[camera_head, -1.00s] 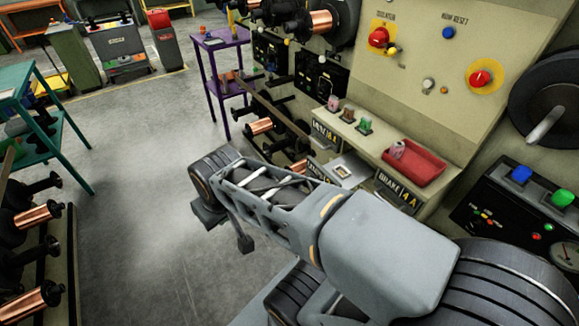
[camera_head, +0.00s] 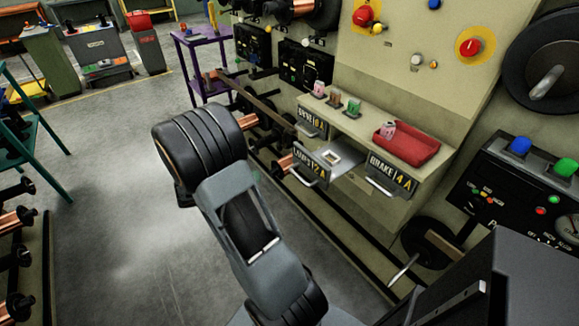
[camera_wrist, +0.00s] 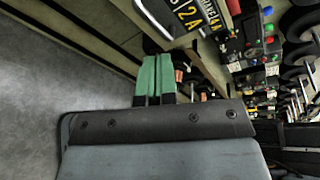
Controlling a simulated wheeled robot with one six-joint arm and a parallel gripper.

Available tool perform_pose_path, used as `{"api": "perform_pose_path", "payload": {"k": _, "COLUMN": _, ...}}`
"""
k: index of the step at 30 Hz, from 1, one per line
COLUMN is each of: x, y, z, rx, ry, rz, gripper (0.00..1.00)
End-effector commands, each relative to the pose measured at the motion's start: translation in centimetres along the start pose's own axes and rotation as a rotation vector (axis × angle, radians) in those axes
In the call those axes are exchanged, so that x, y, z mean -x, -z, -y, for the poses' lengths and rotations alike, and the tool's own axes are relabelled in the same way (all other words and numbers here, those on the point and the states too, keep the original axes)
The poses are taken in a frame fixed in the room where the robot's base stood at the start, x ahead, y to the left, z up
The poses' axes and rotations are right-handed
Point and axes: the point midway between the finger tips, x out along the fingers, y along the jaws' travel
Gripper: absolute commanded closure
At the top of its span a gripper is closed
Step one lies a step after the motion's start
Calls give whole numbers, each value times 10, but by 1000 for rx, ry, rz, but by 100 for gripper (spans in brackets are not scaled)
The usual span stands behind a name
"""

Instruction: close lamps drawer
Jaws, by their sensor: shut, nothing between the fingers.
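The lamps drawer (camera_head: 318,172) sits in the grey-beige bench front, pulled out, with its open top showing and a pale item inside. Its black label reads LAMPS 12A and a bar handle is on its front. In the wrist view a black label ending in 2A (camera_wrist: 186,14) shows at the top, above my gripper. My gripper (camera_wrist: 155,80) has green fingers held together with nothing between them. The fingers look apart from the drawer front. In the head view my arm hides most of the gripper.
The brake drawer (camera_head: 390,178) is to the right and another labelled drawer (camera_head: 311,123) to the left. A red tray (camera_head: 408,148) and small parts stand on the ledge above. Copper spools on a rack (camera_head: 283,165) are left of the drawers. Grey floor is open at left.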

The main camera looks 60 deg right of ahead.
Motion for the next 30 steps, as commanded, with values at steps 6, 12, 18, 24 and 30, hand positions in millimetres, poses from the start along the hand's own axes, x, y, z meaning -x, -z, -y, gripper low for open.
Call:
{"api": "perform_pose_path", "payload": {"k": 6, "x": -25, "y": -13, "z": -38, "rx": 378, "ry": 163, "rz": 138, "gripper": 100}}
{"api": "perform_pose_path", "payload": {"k": 12, "x": -40, "y": -20, "z": -45, "rx": 481, "ry": 211, "rz": 171, "gripper": 100}}
{"api": "perform_pose_path", "payload": {"k": 18, "x": -73, "y": -27, "z": -39, "rx": 483, "ry": 212, "rz": 169, "gripper": 100}}
{"api": "perform_pose_path", "payload": {"k": 24, "x": -110, "y": -35, "z": -33, "rx": 483, "ry": 211, "rz": 169, "gripper": 100}}
{"api": "perform_pose_path", "payload": {"k": 30, "x": -139, "y": -42, "z": -29, "rx": 482, "ry": 210, "rz": 172, "gripper": 100}}
